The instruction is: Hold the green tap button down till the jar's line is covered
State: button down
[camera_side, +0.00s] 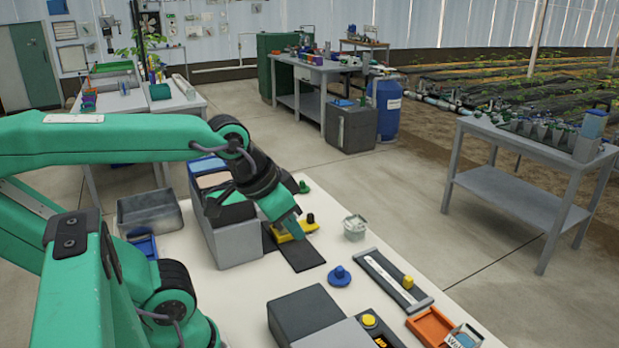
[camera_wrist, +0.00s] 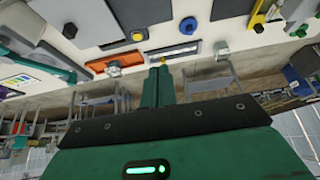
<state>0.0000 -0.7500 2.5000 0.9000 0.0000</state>
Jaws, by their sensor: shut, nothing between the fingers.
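The green button (camera_side: 304,187) is a small round knob on the white bench, beyond my gripper in the side view. A green piece at the right of the wrist view (camera_wrist: 301,29) looks like the same knob. A small pale jar (camera_side: 355,228) stands upright on the bench, right of my gripper; it also shows in the wrist view (camera_wrist: 222,48). Its line and liquid level are too small to make out. My gripper (camera_side: 296,214) is shut and empty, pointing down in front of the yellow piece in the side view; its fingers also show in the wrist view (camera_wrist: 157,74). It is apart from the green button.
A yellow piece with a black knob (camera_side: 308,227) lies by a dark mat (camera_side: 303,255). A blue knob (camera_side: 340,276), a rail with a yellow knob (camera_side: 383,273), an orange tray (camera_side: 429,325) and a yellow button (camera_side: 369,320) are nearer. A grey bin (camera_side: 235,242) stands left.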

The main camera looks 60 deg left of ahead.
jog(key=shift+w+a, duration=0.1)
jog(key=w+a+r+n+t+y, duration=0.1)
jog(key=w+a+n+y, duration=0.15)
jog(key=a+n, duration=0.35)
jog(key=w+a+r+n+y, duration=0.1)
jog(key=w+a+n, duration=0.25)
jog(key=a, duration=0.45)
jog(key=s+a+n+y, duration=0.1)
jog(key=a+n+y, duration=0.2)
jog(key=a+n, duration=0.5)
jog(key=a, duration=0.9)
jog(key=shift+g, duration=0.3)
jog(key=shift+s+y, duration=0.1)
jog(key=shift+y, duration=0.15)
jog(key=shift+f, duration=4.3)
jog(key=shift+f, duration=0.15)
